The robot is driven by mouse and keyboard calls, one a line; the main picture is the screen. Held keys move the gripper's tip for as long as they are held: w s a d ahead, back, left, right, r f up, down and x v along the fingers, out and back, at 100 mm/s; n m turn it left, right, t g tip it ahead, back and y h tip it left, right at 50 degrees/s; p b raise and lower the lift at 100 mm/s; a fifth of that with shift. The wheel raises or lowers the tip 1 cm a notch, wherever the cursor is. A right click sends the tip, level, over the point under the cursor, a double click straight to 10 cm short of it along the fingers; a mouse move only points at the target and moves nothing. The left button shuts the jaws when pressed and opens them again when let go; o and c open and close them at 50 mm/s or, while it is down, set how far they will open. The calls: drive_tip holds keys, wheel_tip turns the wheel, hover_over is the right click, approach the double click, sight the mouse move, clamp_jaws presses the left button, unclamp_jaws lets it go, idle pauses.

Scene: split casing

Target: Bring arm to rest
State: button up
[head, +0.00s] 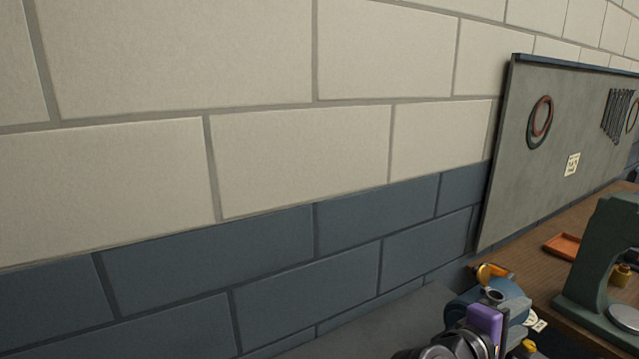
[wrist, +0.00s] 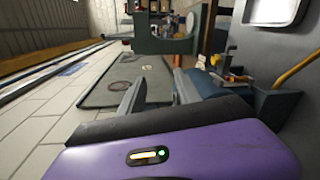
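My gripper (wrist: 160,90) shows in the wrist view as two grey fingers standing apart, with nothing between them. It is open and empty. The purple casing of my wrist fills the bottom of that view, with a small lit indicator on it. In the head view the purple and grey part of my arm is at the bottom right, in front of the bench. My fingertips cannot be made out there.
A green press (head: 610,270) stands on the wooden bench (head: 540,290) at the right; it also shows in the wrist view (wrist: 165,42). An orange tray (head: 563,245) lies behind it. A grey tool board (head: 550,180) leans by the brick wall. A blue object (head: 508,300) sits close to my arm.

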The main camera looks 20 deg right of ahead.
drive_tip(key=w+a+n+t+y, duration=0.15)
drive_tip(key=w+a+t, duration=0.25)
drive_tip(key=w+t, duration=0.45)
drive_tip(key=s+a+f+t+y+b, duration=0.1)
drive_tip(key=a+f+t+y, duration=0.25)
drive_tip(key=a, duration=0.45)
drive_tip(key=s+a+f+t+y+b, duration=0.1)
drive_tip(key=s+a+f+t+y, duration=0.15)
drive_tip(key=a+f+y, duration=0.35)
drive_tip(key=s+a+f+m+y+b, duration=0.1)
drive_tip(key=s+a, duration=0.3)
drive_tip(key=s, duration=0.5)
drive_tip(key=s+a+f+m+y+b, duration=0.1)
drive_tip(key=s+a+f+m+y, duration=0.1)
drive_tip(key=s, duration=0.7)
drive_tip(key=s+a+f+m+y+b, duration=0.1)
drive_tip(key=s+a+f+m+y, duration=0.1)
drive_tip(key=s+a, duration=0.4)
drive_tip(key=s+f+g, duration=0.1)
drive_tip(key=s, duration=0.2)
drive_tip(key=shift+s+a+f, duration=0.2)
drive_tip(key=shift+a+f, duration=0.15)
